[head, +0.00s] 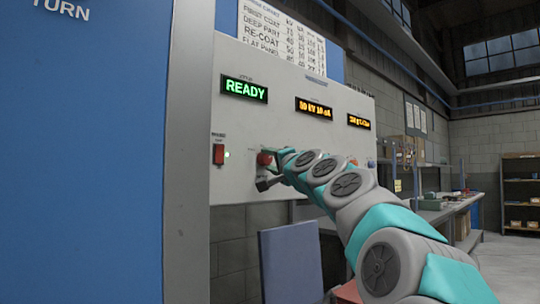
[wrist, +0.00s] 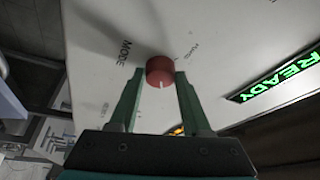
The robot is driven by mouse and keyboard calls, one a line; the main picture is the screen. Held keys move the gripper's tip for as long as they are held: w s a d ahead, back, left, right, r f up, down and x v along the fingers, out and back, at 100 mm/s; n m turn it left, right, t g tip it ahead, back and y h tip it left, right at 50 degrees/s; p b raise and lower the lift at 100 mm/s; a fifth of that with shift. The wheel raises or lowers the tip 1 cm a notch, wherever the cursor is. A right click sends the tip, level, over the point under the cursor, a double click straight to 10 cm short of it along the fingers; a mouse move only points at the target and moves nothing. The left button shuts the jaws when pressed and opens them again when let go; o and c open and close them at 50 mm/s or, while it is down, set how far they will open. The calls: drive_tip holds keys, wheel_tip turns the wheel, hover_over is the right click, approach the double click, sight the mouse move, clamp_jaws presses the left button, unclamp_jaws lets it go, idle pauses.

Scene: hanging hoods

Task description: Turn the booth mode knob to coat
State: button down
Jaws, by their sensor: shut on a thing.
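The mode knob (wrist: 160,70) is round and red with a white pointer line. In the wrist view it stands out from a pale panel, beside the printed word MODE (wrist: 124,52), and its line points down the picture towards my gripper. My gripper (wrist: 160,76) is shut on the knob, one green finger on each side. In the head view the knob (head: 264,158) shows as a small red spot beside my gripper (head: 266,170), partly covered by it. A small label (wrist: 195,50) sits right of the knob; its text and the other position labels are too small to read surely.
The panel (head: 300,100) carries a green READY display (head: 244,89) and two amber displays (head: 314,107) (head: 359,122). A blue-grey board (head: 290,262) stands below. A workbench (head: 440,210) and shelves (head: 520,190) are at right.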

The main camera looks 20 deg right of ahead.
drive_tip(key=shift+m, duration=0.5)
drive_tip(key=shift+c, duration=1.8)
unclamp_jaws()
drive_tip(key=shift+s, duration=0.1)
drive_tip(key=s+f+b, duration=0.1)
drive_tip(key=s, duration=0.6)
drive_tip(key=shift+s+d+f, duration=0.15)
drive_tip(key=shift+s, duration=0.15)
